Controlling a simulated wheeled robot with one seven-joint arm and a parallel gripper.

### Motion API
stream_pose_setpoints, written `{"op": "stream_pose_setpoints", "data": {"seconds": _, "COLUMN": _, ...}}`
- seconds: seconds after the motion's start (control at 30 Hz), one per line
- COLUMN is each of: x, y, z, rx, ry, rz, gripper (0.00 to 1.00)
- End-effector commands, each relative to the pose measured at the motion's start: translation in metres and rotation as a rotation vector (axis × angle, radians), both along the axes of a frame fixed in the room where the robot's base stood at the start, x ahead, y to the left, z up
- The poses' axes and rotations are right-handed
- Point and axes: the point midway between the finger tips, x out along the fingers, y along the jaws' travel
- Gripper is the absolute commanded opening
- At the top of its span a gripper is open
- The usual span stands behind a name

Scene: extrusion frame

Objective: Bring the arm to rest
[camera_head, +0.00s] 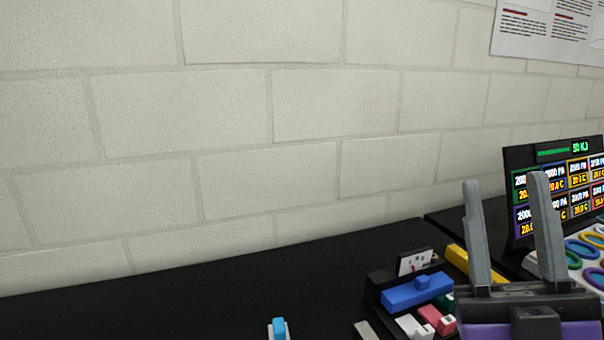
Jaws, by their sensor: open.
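My gripper (507,228) is at the lower right, with two grey fingers pointing up and standing apart. Nothing shows between the fingers. The gripper's dark body with purple parts is cut off by the bottom edge of the picture. It overlaps the view of the tabletop items and part of the screen behind it. I cannot tell whether it touches any of them.
A black table (200,296) runs along a pale block wall (270,110); its left part is clear. A black organiser holds a blue block (418,291) and small coloured pieces. A display screen (556,190) and coloured rings (582,249) are at right. A blue-topped item (279,328) stands at the bottom.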

Motion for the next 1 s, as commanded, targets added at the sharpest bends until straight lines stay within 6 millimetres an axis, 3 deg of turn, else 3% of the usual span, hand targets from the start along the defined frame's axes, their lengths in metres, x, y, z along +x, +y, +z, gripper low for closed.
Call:
{"op": "stream_pose_setpoints", "data": {"seconds": 0.03, "x": -0.001, "y": -0.006, "z": -0.019, "rx": 0.062, "ry": 0.057, "rz": 0.008, "gripper": 0.42}}
{"op": "stream_pose_setpoints", "data": {"seconds": 0.27, "x": -0.014, "y": -0.025, "z": -0.101, "rx": 0.281, "ry": 0.298, "rz": 0.031, "gripper": 0.42}}
{"op": "stream_pose_setpoints", "data": {"seconds": 0.57, "x": -0.056, "y": -0.029, "z": -0.208, "rx": 0.465, "ry": 0.608, "rz": 0.043, "gripper": 0.42}}
{"op": "stream_pose_setpoints", "data": {"seconds": 0.77, "x": -0.103, "y": -0.025, "z": -0.272, "rx": 0.532, "ry": 0.823, "rz": 0.039, "gripper": 0.42}}
{"op": "stream_pose_setpoints", "data": {"seconds": 1.0, "x": -0.177, "y": -0.021, "z": -0.335, "rx": 0.538, "ry": 1.092, "rz": 0.023, "gripper": 0.42}}
